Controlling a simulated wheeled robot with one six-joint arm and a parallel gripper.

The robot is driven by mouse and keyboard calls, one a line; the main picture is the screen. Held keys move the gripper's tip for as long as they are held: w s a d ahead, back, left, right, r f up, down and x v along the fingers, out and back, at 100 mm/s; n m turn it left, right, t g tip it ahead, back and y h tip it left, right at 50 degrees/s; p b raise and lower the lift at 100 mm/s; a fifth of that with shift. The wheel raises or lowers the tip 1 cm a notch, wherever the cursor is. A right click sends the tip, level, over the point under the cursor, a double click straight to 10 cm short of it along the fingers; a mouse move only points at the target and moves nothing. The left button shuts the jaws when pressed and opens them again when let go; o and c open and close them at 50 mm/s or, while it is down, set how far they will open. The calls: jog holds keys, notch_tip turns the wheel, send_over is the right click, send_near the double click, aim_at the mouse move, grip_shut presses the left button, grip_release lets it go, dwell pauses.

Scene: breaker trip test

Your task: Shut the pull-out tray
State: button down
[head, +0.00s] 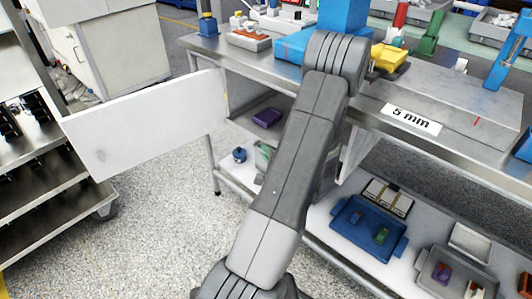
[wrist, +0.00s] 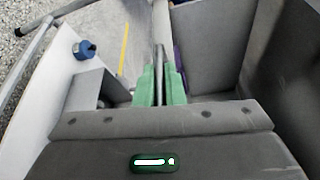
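I cannot make out the pull-out tray for sure. A flat white panel (head: 145,125) stands out to the left from under the workbench top in the head view. I cannot tell whether it is a wall of the tray or a door. A white panel also runs along the left of the wrist view (wrist: 45,95). My gripper is hidden behind my arm in the head view.
The workbench (head: 385,120) carries a grey block labelled "5 mm" (head: 450,100) and several coloured parts. A rack with shelves (head: 50,225) stands at the left. Speckled floor (head: 170,230) lies clear between.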

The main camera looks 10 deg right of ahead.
jog(key=shift+w+d+b, duration=0.25)
jog(key=shift+w+d, duration=0.5)
jog(key=shift+d, duration=0.15)
jog(key=shift+w+d+b, duration=0.25)
jog(key=shift+w+d, duration=0.45)
jog(key=shift+d, duration=0.2)
jog(key=c, duration=1.5)
grip_release()
jog(key=p+v, duration=0.1)
jog(key=v, duration=1.3)
jog(key=shift+c, duration=0.2)
